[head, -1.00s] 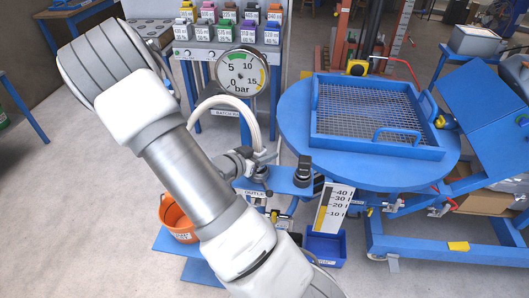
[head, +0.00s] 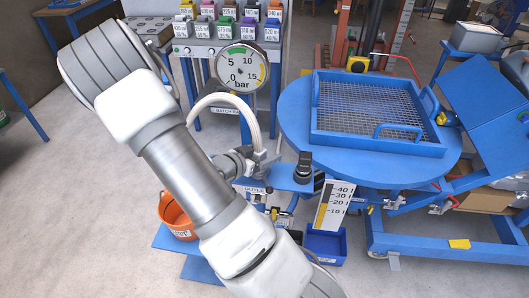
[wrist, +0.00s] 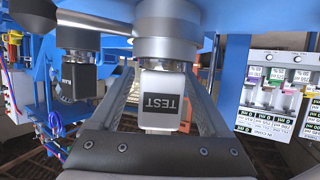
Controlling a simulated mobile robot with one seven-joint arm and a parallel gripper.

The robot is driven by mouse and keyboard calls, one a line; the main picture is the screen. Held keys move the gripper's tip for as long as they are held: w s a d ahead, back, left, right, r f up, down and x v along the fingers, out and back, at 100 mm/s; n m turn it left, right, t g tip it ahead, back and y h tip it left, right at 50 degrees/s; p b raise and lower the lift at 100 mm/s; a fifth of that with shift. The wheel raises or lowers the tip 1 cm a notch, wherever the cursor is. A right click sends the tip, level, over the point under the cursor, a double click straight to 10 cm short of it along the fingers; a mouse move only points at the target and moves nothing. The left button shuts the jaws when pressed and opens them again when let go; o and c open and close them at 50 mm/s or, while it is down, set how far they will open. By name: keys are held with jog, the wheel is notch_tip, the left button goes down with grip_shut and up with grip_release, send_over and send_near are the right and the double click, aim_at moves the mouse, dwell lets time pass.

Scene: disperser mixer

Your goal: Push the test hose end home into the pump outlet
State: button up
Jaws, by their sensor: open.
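A white hose (head: 225,98) arcs from beside the round pressure gauge (head: 240,68) down to the pump outlet area, marked by a partly covered label (head: 254,189). My gripper (head: 258,160) is beside the hose's lower end, small and partly hidden in the head view. In the wrist view, a grey block labelled TEST (wrist: 164,92), upside down, stands between my open fingers (wrist: 166,112). A round grey metal collar (wrist: 168,47) adjoins it at the top. I cannot tell how far the hose end is seated in the outlet.
A dark block (wrist: 76,75) with a short label stands left of my gripper in the wrist view. The blue round table (head: 295,120), orange bucket (head: 172,210) and blue bin (head: 325,246) surround the spot.

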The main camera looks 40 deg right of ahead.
jog(key=p+v, duration=0.3)
jog(key=v, duration=1.4)
jog(key=shift+a, duration=0.25)
